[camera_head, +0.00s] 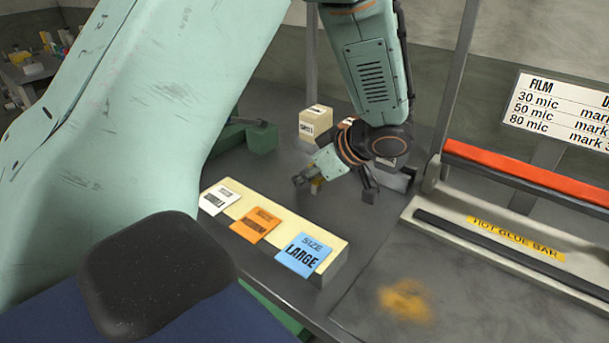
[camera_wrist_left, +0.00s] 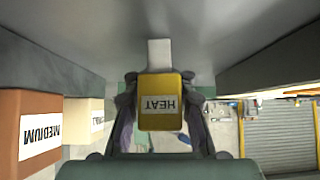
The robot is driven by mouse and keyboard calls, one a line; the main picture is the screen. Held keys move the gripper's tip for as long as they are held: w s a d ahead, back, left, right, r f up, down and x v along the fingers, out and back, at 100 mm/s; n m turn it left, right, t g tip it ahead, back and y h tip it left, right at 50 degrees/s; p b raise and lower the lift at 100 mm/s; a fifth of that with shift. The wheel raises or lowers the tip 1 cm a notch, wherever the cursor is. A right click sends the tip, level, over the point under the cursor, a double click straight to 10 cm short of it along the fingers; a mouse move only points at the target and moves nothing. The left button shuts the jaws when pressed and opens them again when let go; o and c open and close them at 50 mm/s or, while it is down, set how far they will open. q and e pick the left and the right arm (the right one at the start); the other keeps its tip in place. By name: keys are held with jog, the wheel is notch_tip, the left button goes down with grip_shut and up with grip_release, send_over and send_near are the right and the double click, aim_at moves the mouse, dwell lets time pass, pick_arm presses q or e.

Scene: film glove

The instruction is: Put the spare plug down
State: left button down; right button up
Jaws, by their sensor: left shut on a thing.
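My left gripper (camera_head: 320,185) is shut on a small yellow plug (camera_wrist_left: 160,88) and holds it low over the dark grey bench top. The plug's white label reads HEAT upside down in the left wrist view, with one dark finger on each side. My right gripper is not in view.
A cream block (camera_head: 335,262) with white, orange and blue size cards stands in front. A cream box (camera_head: 315,122) stands behind the gripper. The hot glue bar (camera_head: 515,240) is at right. An orange MEDIUM box (camera_wrist_left: 25,125) shows at left in the wrist view.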

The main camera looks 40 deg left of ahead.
pick_arm(q)
jog(key=shift+a+f, duration=0.1)
jog(key=shift+a, duration=0.15)
jog(key=c, duration=1.6)
grip_release()
jog(key=o, duration=0.5)
jog(key=shift+s+d+r, duration=0.1)
jog(key=shift+d+r, duration=0.15)
jog(key=shift+d, duration=0.15)
jog(key=shift+c, duration=0.2)
jog(key=shift+o, duration=0.2)
jog(key=shift+a+f, duration=0.2)
jog(key=shift+a, duration=0.15)
jog(key=p+v, duration=0.2)
jog(key=v, duration=1)
jog(key=shift+r, duration=0.15)
